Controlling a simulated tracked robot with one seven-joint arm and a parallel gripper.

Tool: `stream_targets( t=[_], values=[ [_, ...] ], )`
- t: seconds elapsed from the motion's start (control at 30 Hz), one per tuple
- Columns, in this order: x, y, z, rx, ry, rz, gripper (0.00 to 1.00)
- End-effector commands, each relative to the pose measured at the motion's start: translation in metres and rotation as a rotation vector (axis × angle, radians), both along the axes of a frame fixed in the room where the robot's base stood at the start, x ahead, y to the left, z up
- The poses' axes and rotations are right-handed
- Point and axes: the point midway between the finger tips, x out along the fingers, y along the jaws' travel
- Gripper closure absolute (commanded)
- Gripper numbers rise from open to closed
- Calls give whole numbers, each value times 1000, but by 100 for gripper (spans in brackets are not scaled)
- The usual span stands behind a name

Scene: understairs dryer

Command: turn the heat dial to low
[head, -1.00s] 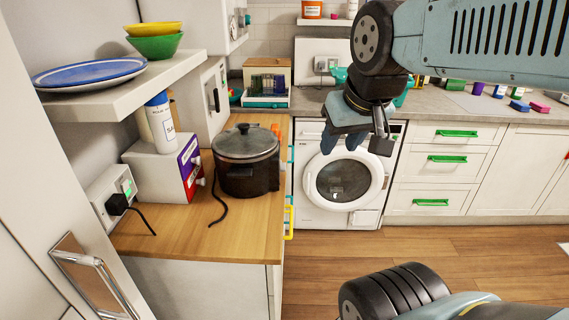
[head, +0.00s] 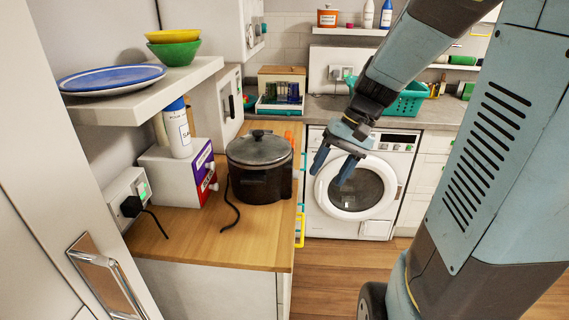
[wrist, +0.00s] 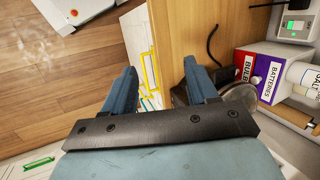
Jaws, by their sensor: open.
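A dark slow cooker (head: 258,180) with a glass lid (head: 260,148) stands on the wooden counter, its cord lying to the left. The wrist view shows part of it (wrist: 241,96) behind my right-hand finger. I cannot make out a heat dial on its visible sides. A white front-loading machine (head: 335,222) stands beyond, with a control panel (head: 398,138) whose small controls are too small to read. My gripper (head: 331,170) is open and empty, in front of the machine and to the right of the cooker. Its spread fingers also show in the wrist view (wrist: 159,72).
A yellow handle (head: 300,230) juts from the counter's right side. Floor is clear (head: 330,270).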

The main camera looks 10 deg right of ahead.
Motion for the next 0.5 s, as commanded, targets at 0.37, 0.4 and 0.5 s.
stream_targets(
  t=[0.37,0.4,0.5],
  values=[
    [51,-20,-46,363,156,-136,42],
    [57,-23,-51,404,165,-154,42],
    [70,-33,-63,507,182,-200,42]
  ],
)
